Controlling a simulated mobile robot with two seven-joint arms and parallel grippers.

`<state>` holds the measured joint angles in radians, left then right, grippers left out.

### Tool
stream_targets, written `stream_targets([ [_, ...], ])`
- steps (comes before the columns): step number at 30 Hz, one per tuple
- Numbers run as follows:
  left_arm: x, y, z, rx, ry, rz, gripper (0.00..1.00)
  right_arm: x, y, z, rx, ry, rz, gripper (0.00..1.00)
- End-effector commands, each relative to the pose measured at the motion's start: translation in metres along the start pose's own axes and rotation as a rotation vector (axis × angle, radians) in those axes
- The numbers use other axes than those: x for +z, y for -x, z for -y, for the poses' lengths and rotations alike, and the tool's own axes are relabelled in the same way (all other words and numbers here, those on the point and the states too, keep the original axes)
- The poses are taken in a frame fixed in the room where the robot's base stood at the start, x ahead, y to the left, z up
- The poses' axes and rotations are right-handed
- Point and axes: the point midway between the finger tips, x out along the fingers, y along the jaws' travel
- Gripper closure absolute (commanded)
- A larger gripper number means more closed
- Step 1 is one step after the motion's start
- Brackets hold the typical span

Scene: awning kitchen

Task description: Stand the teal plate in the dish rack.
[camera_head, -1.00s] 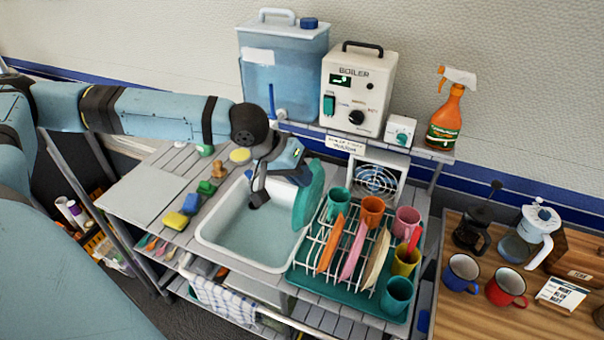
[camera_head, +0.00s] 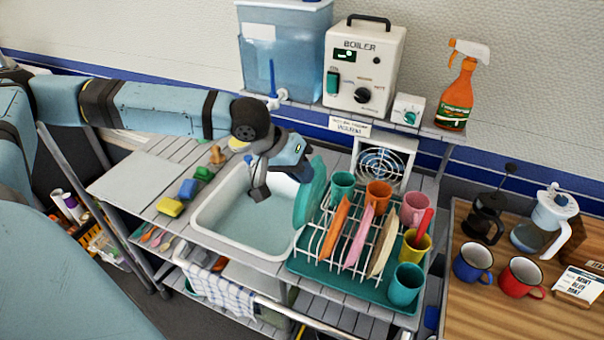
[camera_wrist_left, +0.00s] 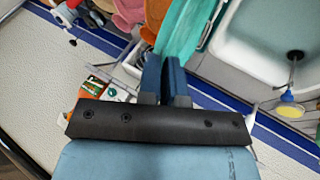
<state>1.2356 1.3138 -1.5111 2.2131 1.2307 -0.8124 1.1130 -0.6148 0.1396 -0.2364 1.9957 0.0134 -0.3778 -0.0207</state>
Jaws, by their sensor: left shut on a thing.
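The teal plate (camera_head: 311,192) is held on edge, roughly upright, at the right rim of the sink, beside the left end of the dish rack (camera_head: 325,241). My left gripper (camera_head: 302,173) is shut on the plate's upper part. In the left wrist view the plate (camera_wrist_left: 182,32) shows beyond the closed fingers (camera_wrist_left: 166,75). The rack is white wire on a teal tray (camera_head: 340,281). It holds an orange, a pink and a cream plate (camera_head: 383,250), standing, with cups around its edge. The plate's lower edge is near the rack's left wires; contact cannot be told. My right gripper is not in view.
A white sink (camera_head: 235,215) lies left of the rack. A teal cup (camera_head: 342,184) and an orange cup (camera_head: 378,193) stand at the rack's back. The boiler (camera_head: 363,65) and spray bottle (camera_head: 458,90) stand on the shelf above.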

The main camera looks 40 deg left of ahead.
Motion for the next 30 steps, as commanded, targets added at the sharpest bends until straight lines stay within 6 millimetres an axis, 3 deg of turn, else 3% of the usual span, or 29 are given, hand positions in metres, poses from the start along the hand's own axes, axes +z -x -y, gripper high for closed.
stream_targets([
  [10, 0.008, -0.019, 0.011, 0.0, 0.0, -0.001, 1.0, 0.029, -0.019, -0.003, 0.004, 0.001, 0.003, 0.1],
  [30, 0.026, -0.061, 0.033, 0.0, 0.001, 0.002, 1.0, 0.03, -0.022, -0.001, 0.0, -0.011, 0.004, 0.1],
])
